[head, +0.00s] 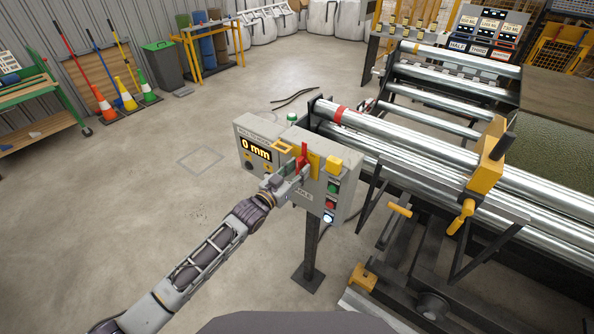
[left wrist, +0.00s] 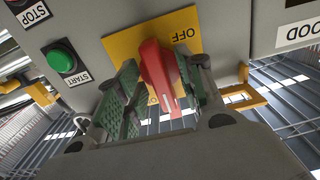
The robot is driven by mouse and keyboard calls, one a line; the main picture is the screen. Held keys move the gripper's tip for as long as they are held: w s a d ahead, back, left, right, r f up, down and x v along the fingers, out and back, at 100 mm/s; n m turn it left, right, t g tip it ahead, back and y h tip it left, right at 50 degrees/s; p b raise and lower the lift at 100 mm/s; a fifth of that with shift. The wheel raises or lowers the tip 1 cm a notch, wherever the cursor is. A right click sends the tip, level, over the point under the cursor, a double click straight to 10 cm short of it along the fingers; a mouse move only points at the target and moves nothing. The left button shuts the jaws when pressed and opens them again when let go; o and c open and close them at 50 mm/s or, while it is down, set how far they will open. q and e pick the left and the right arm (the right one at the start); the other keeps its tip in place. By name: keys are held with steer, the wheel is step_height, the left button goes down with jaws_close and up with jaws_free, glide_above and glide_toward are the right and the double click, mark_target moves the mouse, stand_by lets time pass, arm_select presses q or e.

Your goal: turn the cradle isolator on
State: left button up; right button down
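The cradle isolator is a red rotary handle (head: 302,155) on a yellow plate (head: 314,165), on the grey control box (head: 262,135). In the left wrist view the red handle (left wrist: 158,72) stands out from the yellow plate (left wrist: 125,48), whose word OFF is upside down; the lower plate is largely hidden. My left gripper (head: 297,172) is at the box front. In the left wrist view its green-padded fingers (left wrist: 162,95) are open, one either side of the handle, with gaps visible beside it. My right gripper is not in view.
The box has a 0 mm display (head: 256,149), a green START button (left wrist: 62,57), a red button (head: 331,205) and a lit white button (head: 328,218). It stands on a post (head: 311,250). Steel rollers (head: 400,145) lie close at right. Floor to the left is clear.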

arm_select(q)
steer(key=shift+s+a, duration=0.1)
steer(key=v, duration=1.1)
steer(key=shift+s+a, duration=0.2)
steer(key=shift+s, duration=0.1)
stand_by(0.4)
stand_by(0.7)
